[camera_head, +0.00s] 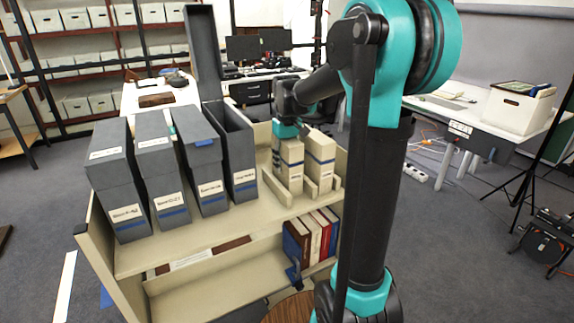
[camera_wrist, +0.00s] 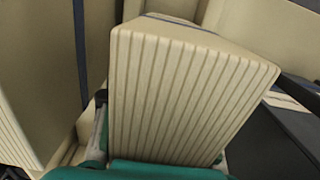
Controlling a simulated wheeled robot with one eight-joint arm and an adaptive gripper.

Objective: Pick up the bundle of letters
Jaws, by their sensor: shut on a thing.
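Two cream bundles of letters with blue bands stand upright side by side on the right part of the shelf top: a left bundle (camera_head: 292,167) and a right bundle (camera_head: 321,158). My gripper (camera_head: 284,141) comes from above and is shut on the left bundle. In the wrist view, the ridged end of the held bundle (camera_wrist: 185,90) fills the middle, with a finger at each side. The other bundle (camera_wrist: 35,80) with its blue band shows at the left there. I cannot tell whether the held bundle is clear of the shelf.
Several grey archival boxes (camera_head: 205,160) stand left of the bundles; one has its tall lid (camera_head: 203,50) raised. Low cream dividers (camera_head: 277,188) flank the bundles. Books (camera_head: 312,238) stand on the lower shelf. A white table (camera_head: 470,113) with a box stands at the right.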

